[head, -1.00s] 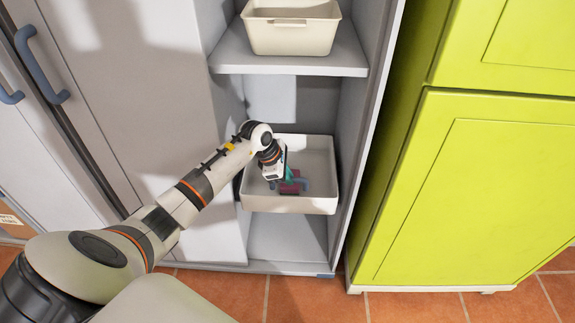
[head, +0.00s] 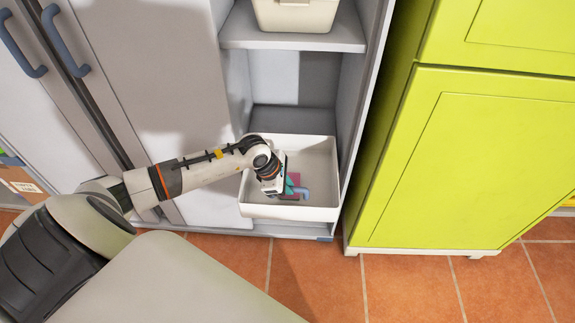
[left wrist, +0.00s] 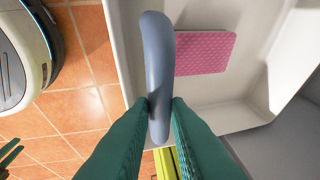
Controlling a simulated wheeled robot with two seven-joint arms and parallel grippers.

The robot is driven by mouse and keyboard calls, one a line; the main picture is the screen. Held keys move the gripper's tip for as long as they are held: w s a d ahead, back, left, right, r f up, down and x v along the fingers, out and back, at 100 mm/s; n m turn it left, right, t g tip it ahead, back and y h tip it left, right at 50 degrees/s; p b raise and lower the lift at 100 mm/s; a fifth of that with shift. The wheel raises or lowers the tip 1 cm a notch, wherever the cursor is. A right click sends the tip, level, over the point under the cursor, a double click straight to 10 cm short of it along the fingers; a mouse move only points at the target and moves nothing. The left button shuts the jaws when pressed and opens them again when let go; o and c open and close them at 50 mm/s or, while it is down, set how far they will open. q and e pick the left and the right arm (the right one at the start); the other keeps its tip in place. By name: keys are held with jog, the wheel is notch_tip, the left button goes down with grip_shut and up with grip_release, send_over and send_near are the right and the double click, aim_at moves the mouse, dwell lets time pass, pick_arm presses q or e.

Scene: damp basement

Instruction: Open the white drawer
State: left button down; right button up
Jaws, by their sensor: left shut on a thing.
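The white drawer (head: 251,211) is a shallow off-white box low in the grey cabinet, open at the top and standing out past the cabinet's base. My left gripper (head: 288,186) is over it. In the left wrist view the left gripper's green fingers (left wrist: 161,105) are shut on a blue-grey curved handle (left wrist: 157,50). The handle also shows in the head view, partly behind the gripper. I cannot tell where it joins the drawer. A pink textured thing (left wrist: 205,53) lies in the drawer. Dark green tips at the left wrist view's lower left may be my right gripper (left wrist: 10,153).
A shelf (head: 290,40) above the drawer holds a beige bin (head: 296,14). A grey door (head: 165,90) with blue-grey handles stands left. A lime-green cabinet (head: 455,160) stands close on the right. The tiled floor (head: 330,275) in front is clear.

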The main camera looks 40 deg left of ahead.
pick_arm(q)
jog(key=shift+s, duration=0.15)
pick_arm(e)
jog(key=shift+s+f, duration=0.1)
jog(key=shift+f, duration=0.15)
pick_arm(q)
jog(key=c, duration=1.4)
grip_release()
jog(key=shift+o, duration=0.2)
jog(key=shift+r, duration=0.1)
